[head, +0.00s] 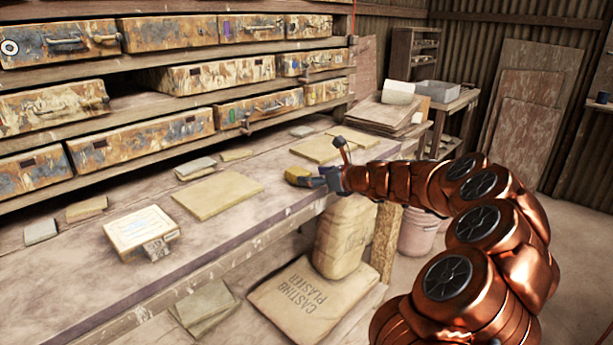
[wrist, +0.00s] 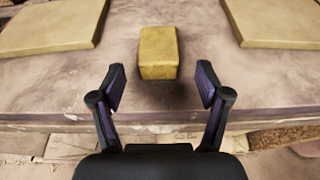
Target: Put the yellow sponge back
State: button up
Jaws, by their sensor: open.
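The yellow sponge (wrist: 159,52) is a small block lying on the bench top. In the wrist view it sits ahead of my gripper, centred between the two fingers and just beyond their tips. My gripper (wrist: 160,87) is open and empty, with its fingers spread wider than the sponge. In the head view the sponge (head: 298,176) lies near the bench's front edge, directly left of my gripper (head: 322,178). My gripper partly covers the sponge there.
Flat yellowish boards lie either side of the sponge, the left one (head: 218,194) and the right one (head: 322,149). A white box with a latch (head: 141,230) stands at left on the bench. Drawers (head: 170,33) line shelves behind. Plaster sacks (head: 312,300) lie below the bench.

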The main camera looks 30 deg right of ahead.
jog(key=v, duration=0.8)
jog(key=shift+s, duration=0.1)
jog(key=s+a+n+g+y, duration=0.1)
jog(key=a+n+g+y, duration=0.3)
jog(key=a+n, duration=1.1)
jog(key=s+a+f+n+g, duration=0.15)
jog(key=s+a, duration=0.25)
jog(key=a, duration=0.4)
jog(key=s+a+f+n+g, duration=0.1)
jog(key=s+a+f+g, duration=0.25)
jog(key=a, duration=0.45)
jog(key=s+a+f+n+g, duration=0.35)
jog(key=s+a+n, duration=0.25)
jog(key=s, duration=0.4)
jog(key=s+d+f+n+g+h, duration=0.2)
jog(key=s+n, duration=0.3)
jog(key=s, duration=0.4)
jog(key=s+d+f+n+g+h, duration=0.2)
jog(key=s+d+n+g+h, duration=0.1)
jog(key=s, duration=0.6)
jog(key=shift+s+d+f+n+h, duration=0.25)
jog(key=shift+d+n+h, duration=0.2)
jog(key=shift+n+h, duration=0.6)
